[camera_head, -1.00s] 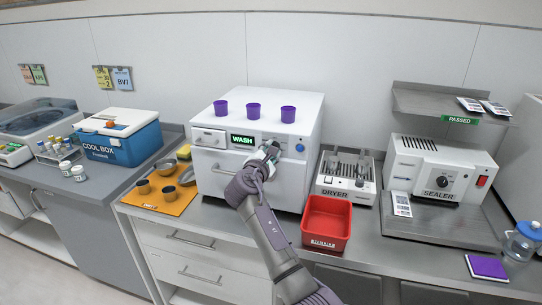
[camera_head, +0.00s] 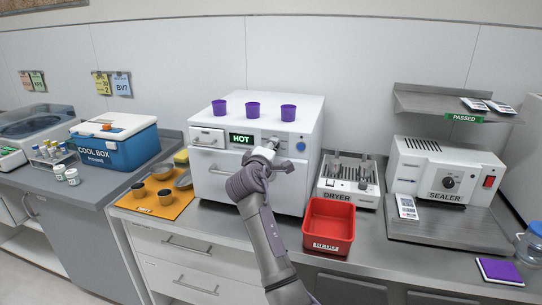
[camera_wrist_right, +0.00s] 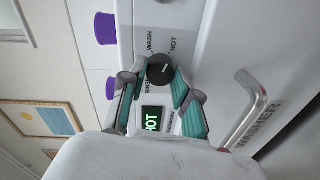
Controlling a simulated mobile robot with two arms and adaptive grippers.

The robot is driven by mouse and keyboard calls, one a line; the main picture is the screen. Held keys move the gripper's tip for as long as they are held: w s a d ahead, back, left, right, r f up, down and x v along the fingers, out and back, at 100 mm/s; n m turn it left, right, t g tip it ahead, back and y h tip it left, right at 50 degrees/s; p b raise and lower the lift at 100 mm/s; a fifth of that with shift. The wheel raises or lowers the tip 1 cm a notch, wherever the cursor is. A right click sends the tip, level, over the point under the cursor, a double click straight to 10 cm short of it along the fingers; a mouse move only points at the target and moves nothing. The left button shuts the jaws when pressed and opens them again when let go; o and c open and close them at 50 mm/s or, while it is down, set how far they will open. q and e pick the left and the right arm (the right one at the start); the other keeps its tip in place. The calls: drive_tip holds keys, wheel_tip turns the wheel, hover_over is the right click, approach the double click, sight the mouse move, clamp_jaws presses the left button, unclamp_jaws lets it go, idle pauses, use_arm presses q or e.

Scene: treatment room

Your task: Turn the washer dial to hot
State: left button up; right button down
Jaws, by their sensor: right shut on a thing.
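The white washer (camera_head: 236,174) stands in the middle of the counter, and its green display (camera_head: 242,139) reads HOT. In the right wrist view the black washer dial (camera_wrist_right: 160,69) has a light pointer mark and sits among printed labels, including WASH and HOT. My right gripper (camera_head: 270,148) is at the washer's front panel, right of the display. Its two green-padded fingers (camera_wrist_right: 159,78) are shut on the dial, one on each side. In the head view the gripper hides most of the dial. My left gripper is not in view.
Several purple cups (camera_head: 252,110) stand on the washer. A red bin (camera_head: 328,226) and a dryer (camera_head: 348,184) are right of it, then a sealer (camera_head: 446,181). An orange mat (camera_head: 156,208) with bowls and cups lies to the left. The washer handle (camera_wrist_right: 246,108) sticks out near the fingers.

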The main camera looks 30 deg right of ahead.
drive_tip(key=shift+f+m+b, duration=0.15)
drive_tip(key=shift+m+b, duration=0.35)
drive_tip(key=shift+m, duration=0.3)
drive_tip(key=c, duration=0.8)
unclamp_jaws()
drive_tip(key=shift+c, duration=0.2)
drive_tip(key=v, duration=0.8)
drive_tip(key=shift+s+d, duration=0.1)
